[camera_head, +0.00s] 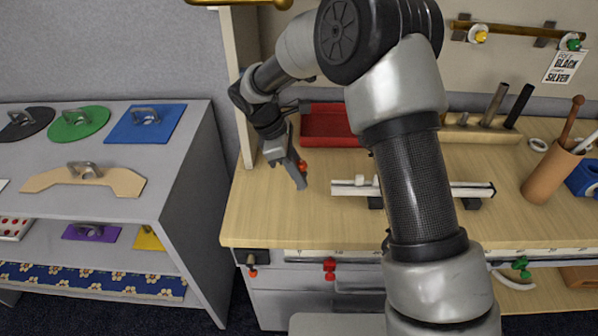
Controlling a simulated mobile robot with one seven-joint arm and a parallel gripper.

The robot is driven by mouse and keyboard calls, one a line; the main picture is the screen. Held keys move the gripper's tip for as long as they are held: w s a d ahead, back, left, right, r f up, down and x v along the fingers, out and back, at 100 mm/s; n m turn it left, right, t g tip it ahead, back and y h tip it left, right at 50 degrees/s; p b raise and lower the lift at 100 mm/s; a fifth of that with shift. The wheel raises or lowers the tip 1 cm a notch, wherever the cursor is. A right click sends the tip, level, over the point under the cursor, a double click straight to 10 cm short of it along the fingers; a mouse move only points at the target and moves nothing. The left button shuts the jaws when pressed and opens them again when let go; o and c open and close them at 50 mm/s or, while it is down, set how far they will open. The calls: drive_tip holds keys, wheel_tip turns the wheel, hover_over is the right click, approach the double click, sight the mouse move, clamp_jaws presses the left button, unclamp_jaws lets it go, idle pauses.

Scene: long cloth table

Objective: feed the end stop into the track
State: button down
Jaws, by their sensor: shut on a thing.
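The track (345,189) is a white rail lying left to right on two dark blocks on the wooden table. My arm hides its middle. Small white pieces (360,180) sit on it near its left end, and its right end looks dark. My gripper (301,178) points down just left of the track's left end and is shut on a small red piece (303,166), which looks to be the end stop. The red piece is apart from the track, slightly higher in the picture. The gripper's fingers hide part of it.
A red tray (328,125) stands behind the track. A wooden post (240,90) rises at the table's back left. A brown holder (551,172) with tools stands at the right. The table (290,225) is clear in front of the track. A grey shelf with coloured boards is at left.

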drive_tip(key=shift+d, duration=2.75)
drive_tip(key=shift+d+p, duration=0.85)
drive_tip(key=shift+d, duration=1.75)
drive_tip(key=c, duration=1.5)
unclamp_jaws()
drive_tip(key=p+v, duration=0.1)
drive_tip(key=v, duration=1.6)
drive_tip(key=shift+a+r, duration=0.1)
drive_tip(key=shift+r, duration=0.1)
